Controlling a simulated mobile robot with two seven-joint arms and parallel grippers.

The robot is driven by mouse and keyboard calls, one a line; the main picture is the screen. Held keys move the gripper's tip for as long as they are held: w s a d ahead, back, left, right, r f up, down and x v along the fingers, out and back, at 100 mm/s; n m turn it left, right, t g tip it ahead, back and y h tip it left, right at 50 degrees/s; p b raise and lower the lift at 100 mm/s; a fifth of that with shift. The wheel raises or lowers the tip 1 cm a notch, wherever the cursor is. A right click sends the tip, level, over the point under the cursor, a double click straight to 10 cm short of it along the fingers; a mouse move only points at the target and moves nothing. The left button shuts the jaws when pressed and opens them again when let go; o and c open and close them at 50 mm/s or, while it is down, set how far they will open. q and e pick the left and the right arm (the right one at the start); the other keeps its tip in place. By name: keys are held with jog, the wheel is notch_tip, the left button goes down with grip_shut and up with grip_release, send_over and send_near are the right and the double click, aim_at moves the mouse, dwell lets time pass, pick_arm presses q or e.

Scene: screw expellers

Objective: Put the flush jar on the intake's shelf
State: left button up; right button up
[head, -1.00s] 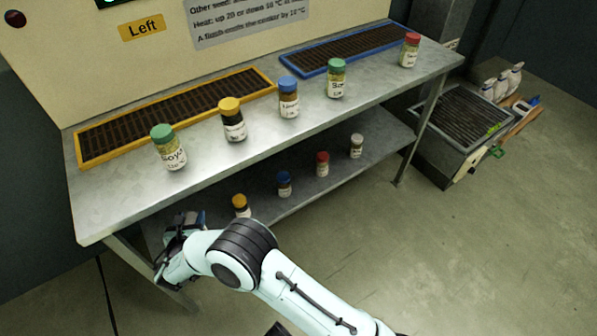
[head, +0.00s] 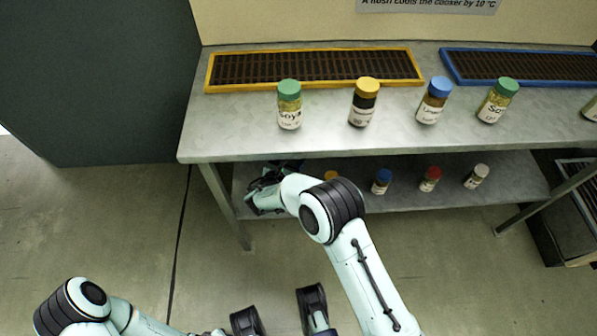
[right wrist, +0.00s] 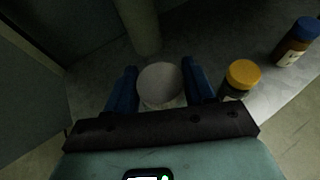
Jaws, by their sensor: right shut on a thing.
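In the right wrist view, my right gripper (right wrist: 160,88) is shut on a jar with a pale grey-white lid (right wrist: 160,82). Its label is hidden, so I cannot read whether it is the flush jar. In the head view this gripper (head: 262,192) is at the left end of the lower shelf (head: 410,195), under the table top, and hides the held jar. I cannot tell whether the jar touches the shelf. A yellow-lidded jar (right wrist: 241,76) stands just right of it, partly hidden in the head view (head: 331,175).
Blue-lidded (head: 381,181), red-lidded (head: 430,179) and white-lidded (head: 476,176) jars stand further right on the lower shelf. Several jars stand on the table top (head: 230,135), before a yellow-framed grille (head: 315,68) and a blue-framed grille (head: 520,67). A post (right wrist: 141,25) rises behind the held jar.

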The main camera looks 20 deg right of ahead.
notch_tip(320, 180, down, 7)
jog(key=shift+r+b, duration=0.1)
jog(key=shift+b, duration=0.8)
pick_arm(q)
jog(key=shift+g, duration=0.7)
jog(key=s, duration=0.1)
jog(key=s+f, duration=0.2)
jog(key=s, duration=0.1)
jog(key=shift+a, duration=0.25)
pick_arm(e)
jog(key=o, duration=1.3)
jog(key=shift+r, duration=0.1)
pick_arm(q)
jog(key=w+r+t+p, duration=0.2)
jog(key=w+r+p, duration=0.1)
jog(key=w, duration=0.4)
jog(key=shift+d+r+t+p, duration=0.35)
jog(key=shift+d+r, duration=0.1)
jog(key=shift+r, duration=0.1)
pick_arm(e)
jog(key=v, duration=1.2)
